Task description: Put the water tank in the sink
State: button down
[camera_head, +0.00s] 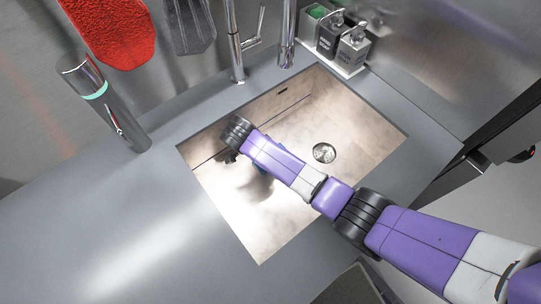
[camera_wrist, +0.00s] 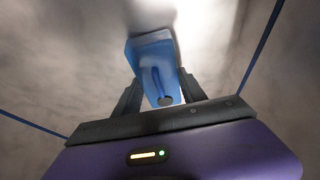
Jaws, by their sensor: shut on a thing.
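The water tank (camera_wrist: 152,58) is a blue, partly see-through piece, seen in the wrist view between the two dark fingers of my gripper (camera_wrist: 160,92). The fingers are shut on it. In the head view, my purple arm reaches over the sink (camera_head: 285,115), a rectangular beige basin with a round drain. My gripper's end is inside the sink's outline there, mostly hidden behind my wrist. Only a small bluish bit shows below the arm, with a dark shadow on the basin floor. I cannot tell whether the tank touches the floor.
A tall faucet (camera_head: 236,55) stands behind the sink. A dark bottle with a teal band (camera_head: 105,105) stands on the grey counter (camera_head: 80,215) at left. Soap dispensers (camera_head: 352,48) stand in a holder at back right. A red mitt (camera_head: 118,30) hangs on the wall.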

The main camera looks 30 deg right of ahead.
jog(key=shift+f, duration=0.1)
jog(key=c, duration=0.7)
grip_release()
jog(key=shift+o, duration=0.2)
jog(key=shift+r, duration=0.25)
jog(key=v, duration=1.1)
jog(key=shift+a+r+b, duration=0.2)
jog(key=shift+r+b, duration=0.15)
jog(key=shift+s, duration=0.1)
